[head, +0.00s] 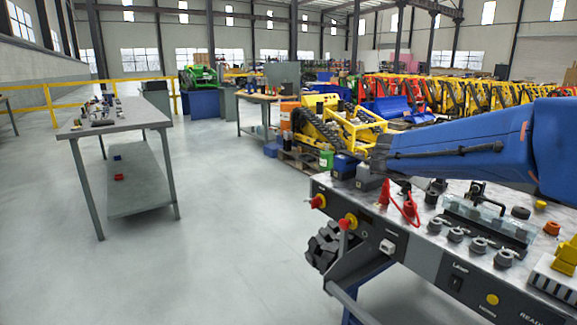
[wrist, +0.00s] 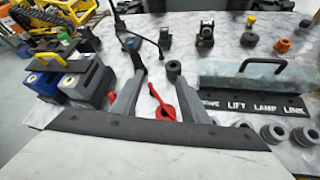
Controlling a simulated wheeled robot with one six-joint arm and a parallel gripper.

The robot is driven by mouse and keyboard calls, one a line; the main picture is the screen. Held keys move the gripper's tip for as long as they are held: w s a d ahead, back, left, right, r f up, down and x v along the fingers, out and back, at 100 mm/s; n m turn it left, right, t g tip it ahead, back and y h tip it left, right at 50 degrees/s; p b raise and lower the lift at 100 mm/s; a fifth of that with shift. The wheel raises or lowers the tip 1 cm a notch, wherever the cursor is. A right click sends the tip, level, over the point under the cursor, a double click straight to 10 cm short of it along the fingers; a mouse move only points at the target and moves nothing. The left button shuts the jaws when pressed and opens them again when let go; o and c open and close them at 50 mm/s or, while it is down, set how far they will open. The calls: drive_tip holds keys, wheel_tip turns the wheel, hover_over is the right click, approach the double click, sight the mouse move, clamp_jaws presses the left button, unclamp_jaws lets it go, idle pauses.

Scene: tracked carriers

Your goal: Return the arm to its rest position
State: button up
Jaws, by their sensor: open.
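My gripper (wrist: 161,78) shows in the wrist view with its two grey fingers apart and nothing held between them. A red lever-like part (wrist: 160,102) on the worktop is seen through the gap; I cannot tell how far below the fingers it is. In the head view my blue arm (head: 470,140) reaches in from the right edge, with its dark end over the back left of the worktop (head: 400,215). The fingers cannot be made out clearly there.
A clear cover with a black handle (wrist: 247,75) stands on the worktop, with several grey knobs (head: 480,245) in front. Blue and grey boxes (wrist: 88,80) stand at the left. Another bench (head: 150,112) is farther left, with open floor (head: 240,220) between.

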drive_tip(key=s+f+m, duration=0.1)
drive_tip(key=s+m, duration=0.1)
drive_tip(key=s, duration=0.1)
drive_tip(key=s+d+f+m+g, duration=0.1)
drive_tip(key=s+m, duration=0.1)
drive_tip(key=s, duration=0.2)
drive_tip(key=s+f+m+g+y, duration=0.1)
drive_tip(key=s+m, duration=0.1)
drive_tip(key=s, duration=0.1)
drive_tip(key=shift+s+d, duration=0.2)
drive_tip(key=s+a+f+m+y, duration=0.2)
drive_tip(key=s+m, duration=0.4)
drive_tip(key=s, duration=0.3)
drive_tip(key=s+a+f+m+g+y, duration=0.1)
drive_tip(key=s+a+f+m, duration=0.3)
drive_tip(key=s, duration=0.5)
drive_tip(key=s+a+f+m+g+y, duration=0.1)
drive_tip(key=s+a+f+m+y, duration=0.2)
drive_tip(key=s+f+m, duration=0.4)
drive_tip(key=shift+s+a+m+y, duration=0.35)
drive_tip(key=shift+s+m+y, duration=0.25)
drive_tip(key=shift+s, duration=0.6)
